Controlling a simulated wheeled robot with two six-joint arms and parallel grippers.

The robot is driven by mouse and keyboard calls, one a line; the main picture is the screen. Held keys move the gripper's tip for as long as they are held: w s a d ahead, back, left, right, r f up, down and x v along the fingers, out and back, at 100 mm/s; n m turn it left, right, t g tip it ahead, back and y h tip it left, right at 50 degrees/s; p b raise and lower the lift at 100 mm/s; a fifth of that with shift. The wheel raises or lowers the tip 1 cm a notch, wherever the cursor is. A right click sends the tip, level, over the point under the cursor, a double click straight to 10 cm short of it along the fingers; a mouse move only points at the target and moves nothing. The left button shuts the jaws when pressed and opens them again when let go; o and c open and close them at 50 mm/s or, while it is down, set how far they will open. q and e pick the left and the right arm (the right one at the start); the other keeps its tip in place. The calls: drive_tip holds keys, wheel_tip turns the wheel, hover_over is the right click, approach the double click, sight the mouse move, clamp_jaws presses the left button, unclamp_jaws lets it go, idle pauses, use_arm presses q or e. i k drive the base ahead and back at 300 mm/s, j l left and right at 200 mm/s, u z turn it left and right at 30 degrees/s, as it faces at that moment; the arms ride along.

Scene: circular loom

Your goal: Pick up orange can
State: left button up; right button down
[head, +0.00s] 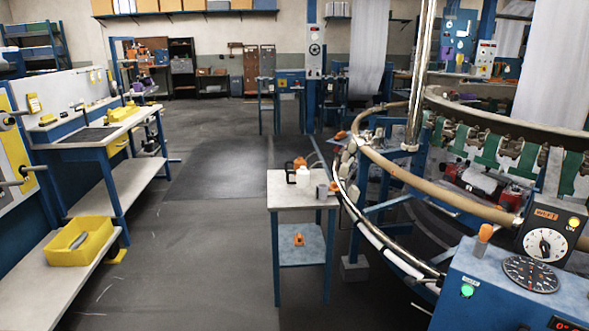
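A small orange object (299,162), which looks like a can, stands at the back of the small side table (290,203). It is partly hidden behind a white bottle (303,175). A second small orange object (299,239) sits on the lower shelf of the same table; it is too small to tell exactly what it is. Neither of my grippers shows in the head view.
A black-handled item (290,175) and a grey block (322,190) share the tabletop. The circular loom's ring and hoses (380,163) stand close on the right. A control box (510,290) is at the front right. The aisle floor (190,240) left of the table is open.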

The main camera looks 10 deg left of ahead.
sight(300, 161)
drive_tip(key=u, duration=0.4)
drive_tip(key=i+j+z, duration=0.15)
drive_tip(key=i+j, duration=0.75)
drive_tip(key=i, duration=0.35)
drive_tip(key=i+j+z, duration=0.15)
drive_tip(key=i+j, duration=0.95)
drive_tip(key=i+l, duration=0.05)
drive_tip(key=i, duration=0.05)
